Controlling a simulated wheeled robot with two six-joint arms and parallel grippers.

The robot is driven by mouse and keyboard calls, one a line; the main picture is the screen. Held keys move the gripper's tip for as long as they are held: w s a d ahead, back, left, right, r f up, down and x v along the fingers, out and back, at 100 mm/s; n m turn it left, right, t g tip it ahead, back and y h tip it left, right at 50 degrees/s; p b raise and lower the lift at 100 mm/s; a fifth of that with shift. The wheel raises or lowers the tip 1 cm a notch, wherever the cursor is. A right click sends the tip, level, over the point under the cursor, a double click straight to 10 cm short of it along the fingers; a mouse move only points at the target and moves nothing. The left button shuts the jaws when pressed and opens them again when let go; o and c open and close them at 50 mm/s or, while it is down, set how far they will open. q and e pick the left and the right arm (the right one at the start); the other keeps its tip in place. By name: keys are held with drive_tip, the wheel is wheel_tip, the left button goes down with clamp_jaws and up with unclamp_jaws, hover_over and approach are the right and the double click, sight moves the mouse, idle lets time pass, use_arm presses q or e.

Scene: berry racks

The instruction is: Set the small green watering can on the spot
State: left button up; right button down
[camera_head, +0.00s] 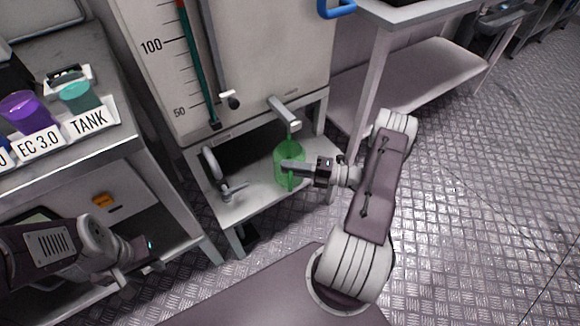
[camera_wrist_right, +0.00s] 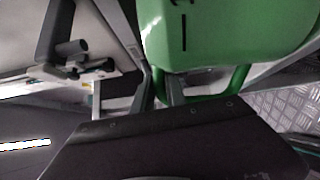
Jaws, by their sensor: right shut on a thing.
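The small green watering can (camera_head: 280,175) is over the metal shelf under the tank, just below the short spout. My right gripper (camera_head: 290,166) is shut on it, with the fingers at the can's handle side. In the right wrist view the green can (camera_wrist_right: 225,35) fills the upper right, and its green handle (camera_wrist_right: 238,82) lies between the fingers (camera_wrist_right: 162,88). I cannot tell whether the can's base touches the shelf. No marked spot can be made out. My left gripper (camera_head: 145,247) is at the lower left, away from the can; its jaws are too unclear to judge.
The white tank (camera_head: 270,60) has a level scale and a spout (camera_head: 284,112). A curved grey tap (camera_head: 218,172) stands on the metal shelf (camera_head: 245,203), left of the can. A bench with purple (camera_head: 28,112) and teal (camera_head: 80,96) cups is at left. Open floor lies right.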

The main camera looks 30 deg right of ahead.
idle(0.3)
drive_tip(key=c, duration=1.3)
unclamp_jaws()
drive_tip(key=p+v, duration=0.2)
drive_tip(key=v, duration=0.7)
drive_tip(key=shift+d, duration=0.1)
